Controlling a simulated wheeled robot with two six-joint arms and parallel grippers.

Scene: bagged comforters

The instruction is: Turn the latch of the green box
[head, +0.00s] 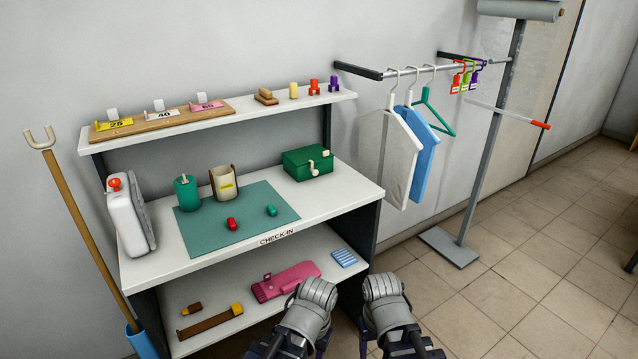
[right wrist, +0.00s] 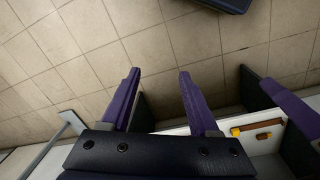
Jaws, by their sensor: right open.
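My left gripper (head: 287,350) and right gripper (head: 400,348) are low in front of the shelf, well away from the box and touching nothing. In the right wrist view my right gripper (right wrist: 160,72) shows two purple fingers spread apart, with nothing between them but floor. A purple finger of my left gripper shows at the right edge there. The left fingers are partly hidden in the head view.
A green mat (head: 262,200) left of the box holds a green cup (head: 187,193), a cream holder (head: 223,182) and small red and green pieces. The lower shelf holds a pink case (head: 286,281). A garment rail (head: 430,70) with hangers stands right.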

